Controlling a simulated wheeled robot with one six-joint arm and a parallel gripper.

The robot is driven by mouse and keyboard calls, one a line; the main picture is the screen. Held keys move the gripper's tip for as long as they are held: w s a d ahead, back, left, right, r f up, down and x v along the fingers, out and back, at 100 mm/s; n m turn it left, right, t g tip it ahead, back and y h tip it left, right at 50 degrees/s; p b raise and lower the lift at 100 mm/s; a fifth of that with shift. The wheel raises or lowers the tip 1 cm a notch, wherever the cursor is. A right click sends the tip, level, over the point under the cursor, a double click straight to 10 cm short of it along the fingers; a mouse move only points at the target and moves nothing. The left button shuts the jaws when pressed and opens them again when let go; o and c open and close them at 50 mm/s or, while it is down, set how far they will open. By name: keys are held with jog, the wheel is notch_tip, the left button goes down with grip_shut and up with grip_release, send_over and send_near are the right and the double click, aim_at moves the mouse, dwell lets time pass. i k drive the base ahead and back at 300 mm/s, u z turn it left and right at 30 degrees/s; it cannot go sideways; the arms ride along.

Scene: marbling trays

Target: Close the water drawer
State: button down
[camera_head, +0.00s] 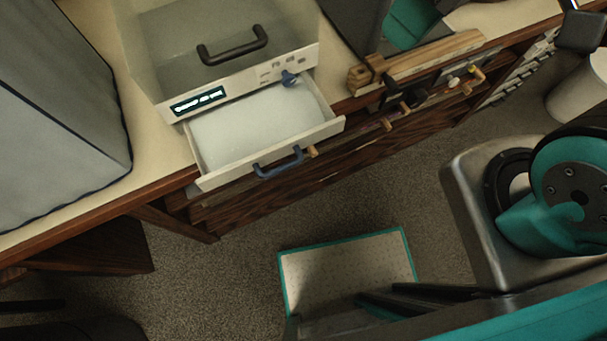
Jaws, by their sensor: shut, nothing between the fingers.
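The water drawer (329,128) is pulled out from the front of a pale box-shaped unit (150,70) on the counter. It is a shallow, light drawer with a pale bluish-white inside. Its blue bar handle (279,163) is on the front panel, which juts out past the counter's front edge. Nothing is touching the drawer or its handle. My gripper's fingers cannot be made out in this view; part of my arm shows at the right.
A grey covered block (60,110) stands at left. Wooden tools hang along the counter at right. A teal-edged mat (345,262) lies on the floor; floor before the drawer is clear.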

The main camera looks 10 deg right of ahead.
aim_at(230, 139)
jog(key=k, duration=1)
jog(key=u, duration=1.05)
